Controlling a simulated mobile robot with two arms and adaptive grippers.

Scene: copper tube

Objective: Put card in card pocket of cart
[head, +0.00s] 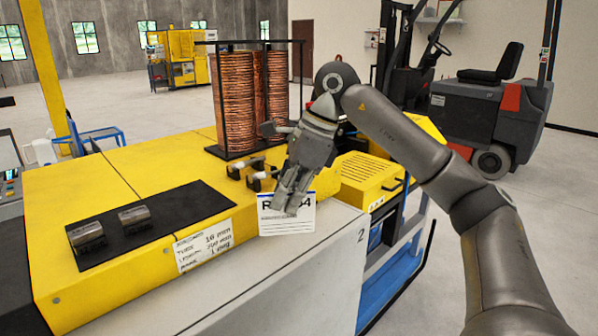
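A white card (302,222) with a blue band and large dark print, partly covered, shows at the front edge of the yellow machine top, above the pale grey surface. My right gripper (287,205) points down, with its fingers in front of the card and hiding the middle of its print. I cannot tell whether the fingers grip the card or only overlap it, nor whether the card rests on the surface. A blue-framed structure (408,262) stands to the right, partly behind my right arm; I cannot tell whether it is the cart. No card pocket is clearly visible. My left gripper is not in view.
Copper coils (236,100) stand in a black frame behind the gripper. Small black fixtures (262,178) sit close to its left. A black mat (160,222) with two metal pieces lies on the yellow top (75,190). A forklift (490,100) is at the back right.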

